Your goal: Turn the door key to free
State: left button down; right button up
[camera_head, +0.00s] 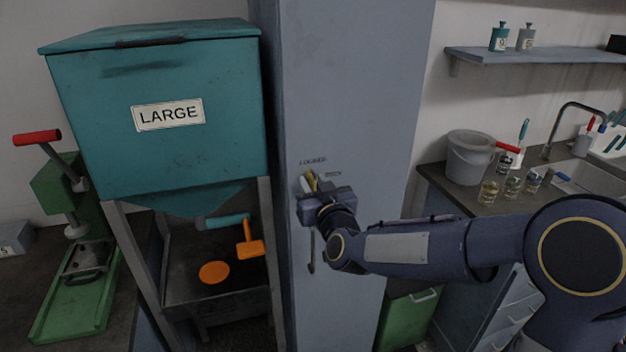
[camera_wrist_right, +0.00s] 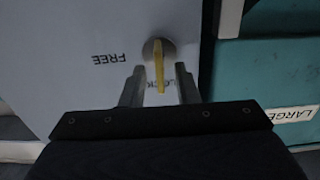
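The yellow door key (camera_head: 310,180) sits on the blue-grey door panel (camera_head: 345,90). In the right wrist view the key (camera_wrist_right: 159,65) stands out from a round metal lock and lines up with the partly hidden "LOCKED" lettering. The "FREE" label (camera_wrist_right: 110,58) is upside down there, to the left of the key. My right gripper (camera_wrist_right: 159,72) is open, its two fingers on either side of the key with visible gaps. In the head view my right gripper (camera_head: 311,187) is at the lock and partly covers it. My left gripper is out of view.
A teal hopper marked "LARGE" (camera_head: 168,112) on a metal stand is left of the door. A dark vertical handle (camera_head: 311,252) hangs below the lock. A grey bucket (camera_head: 468,160) and several jars stand on the counter at right. A green press (camera_head: 72,290) is at far left.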

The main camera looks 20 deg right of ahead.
jog(key=shift+w+a, duration=0.1)
jog(key=shift+w, duration=0.45)
jog(key=shift+c, duration=0.2)
grip_shut()
